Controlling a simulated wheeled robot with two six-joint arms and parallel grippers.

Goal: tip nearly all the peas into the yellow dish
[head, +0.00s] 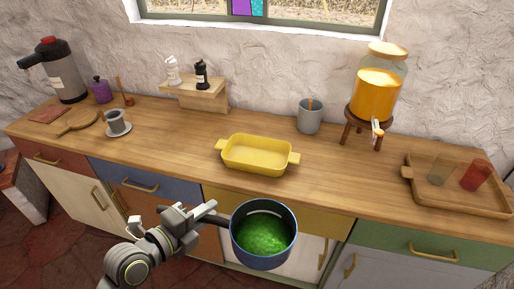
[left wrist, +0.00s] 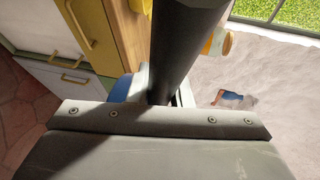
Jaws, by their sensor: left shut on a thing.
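The yellow dish (head: 258,153), a rectangular dish with two side handles, sits near the counter's front edge and looks empty. A blue saucepan (head: 264,259) with green peas (head: 263,236) inside is held in front of the counter, below and slightly right of the dish, apart from it. My left gripper (head: 207,214) is shut on the saucepan's dark handle, which also fills the middle of the left wrist view (left wrist: 185,45). The pan looks about level. The peas are hidden in the left wrist view. My right gripper is not in view.
On the wooden counter (head: 340,175), a grey mug (head: 309,116) stands behind and right of the dish. A drink dispenser (head: 378,97) and a tray (head: 457,202) with two glasses are further right. A cup on a saucer (head: 117,123) is left. The counter around the dish is clear.

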